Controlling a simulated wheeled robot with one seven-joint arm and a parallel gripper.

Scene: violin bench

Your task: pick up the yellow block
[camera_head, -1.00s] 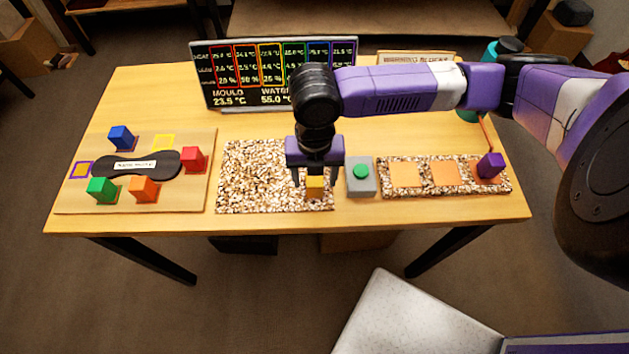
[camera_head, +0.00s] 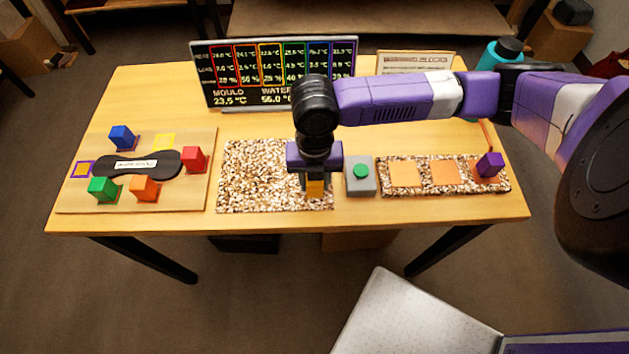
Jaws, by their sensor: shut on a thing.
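The gripper's body hides the top of the block. I cannot tell whether the block touches the mat or is slightly above it.
A grey box with a green button (camera_head: 360,172) stands close to the right of my gripper. Farther right, a purple block (camera_head: 489,165) sits on a speckled strip (camera_head: 425,190). A wooden board (camera_head: 195,197) with several coloured blocks lies left. A display (camera_head: 272,75) stands behind.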

